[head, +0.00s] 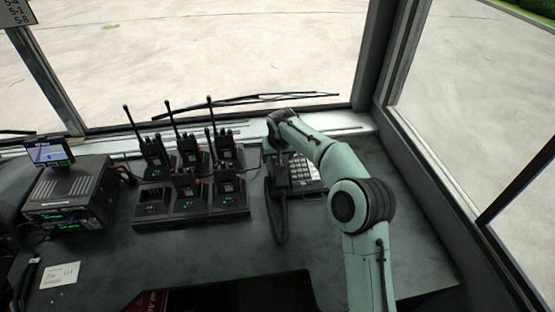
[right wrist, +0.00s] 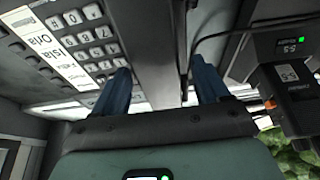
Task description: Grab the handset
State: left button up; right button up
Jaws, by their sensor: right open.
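The desk phone has a light keypad (head: 306,171) and stands on the dark desk below the windshield. Its black handset (head: 281,178) lies along the left side of the keypad, with a dark cord hanging toward the front. My right arm reaches over the phone from the right, with its wrist above the handset's far end. In the right wrist view my right gripper (right wrist: 160,68) is open, its blue fingers on either side of the dark handset (right wrist: 153,45). The keypad (right wrist: 85,35) is left of it. I cannot tell whether the fingers touch the handset. My left gripper is out of view.
Several radios (head: 187,150) with upright antennas stand in a charger (head: 205,208) just left of the phone; one radio (right wrist: 285,80) is close in the right wrist view. A radio unit (head: 70,195) and a note (head: 60,275) are farther left. The desk right of the phone is clear.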

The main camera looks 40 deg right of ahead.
jog(key=shift+f, duration=0.25)
dwell(0.3)
jog(key=c, duration=1.2)
